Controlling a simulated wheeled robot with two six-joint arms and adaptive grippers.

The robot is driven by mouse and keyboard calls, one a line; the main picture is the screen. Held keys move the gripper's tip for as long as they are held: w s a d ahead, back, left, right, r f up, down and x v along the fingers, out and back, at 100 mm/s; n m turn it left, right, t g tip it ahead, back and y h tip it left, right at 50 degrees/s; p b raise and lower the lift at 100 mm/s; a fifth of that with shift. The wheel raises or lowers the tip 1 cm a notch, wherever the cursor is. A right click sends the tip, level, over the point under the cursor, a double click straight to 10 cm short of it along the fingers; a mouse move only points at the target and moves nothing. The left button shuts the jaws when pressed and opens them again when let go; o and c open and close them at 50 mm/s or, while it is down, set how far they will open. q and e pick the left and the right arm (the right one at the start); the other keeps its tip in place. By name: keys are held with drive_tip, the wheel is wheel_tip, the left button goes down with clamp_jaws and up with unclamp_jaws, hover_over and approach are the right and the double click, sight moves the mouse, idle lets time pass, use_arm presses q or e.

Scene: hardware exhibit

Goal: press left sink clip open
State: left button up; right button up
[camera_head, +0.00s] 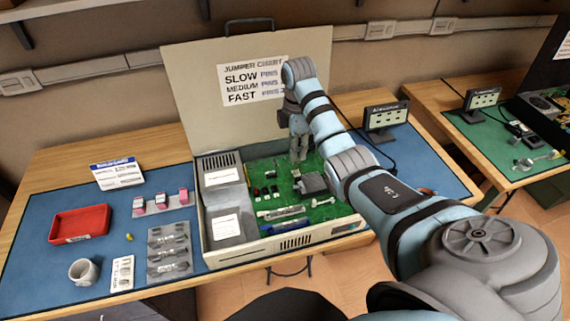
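An open beige computer case (340,228) stands on the blue mat with its lid raised behind it. Inside is a green circuit board (262,182) with a dark grey block (312,183), perhaps the heat sink, near its middle. The sink's clips are too small to make out. My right gripper (299,159) points down over the back of the board, just behind the grey block. Its fingers look close together, and whether they touch anything is unclear. My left gripper is not in view.
A lid chart (252,80) reads slow, medium and fast. Left of the case are a red tray (80,224), a grey mug (84,271), a row of pink-and-white pieces (160,203) and metal parts (168,252). A small display (386,116) stands right of the case.

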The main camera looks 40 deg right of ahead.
wheel_tip(320, 180, down, 3)
drive_tip(key=b, duration=0.3)
hover_over(296, 186)
wheel_tip(296, 186, down, 5)
wheel_tip(296, 186, down, 6)
drive_tip(key=shift+r+b, duration=0.15)
drive_tip(key=shift+b, duration=0.5)
drive_tip(key=shift+w+f, duration=0.1)
drive_tip(key=shift+f, duration=0.1)
drive_tip(key=shift+r, duration=0.15)
drive_tip(key=shift+s, duration=0.2)
drive_tip(key=shift+c, duration=0.8)
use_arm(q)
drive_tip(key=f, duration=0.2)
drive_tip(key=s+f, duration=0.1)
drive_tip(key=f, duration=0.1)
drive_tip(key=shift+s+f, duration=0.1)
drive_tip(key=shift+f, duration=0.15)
use_arm(e)
clamp_jaws()
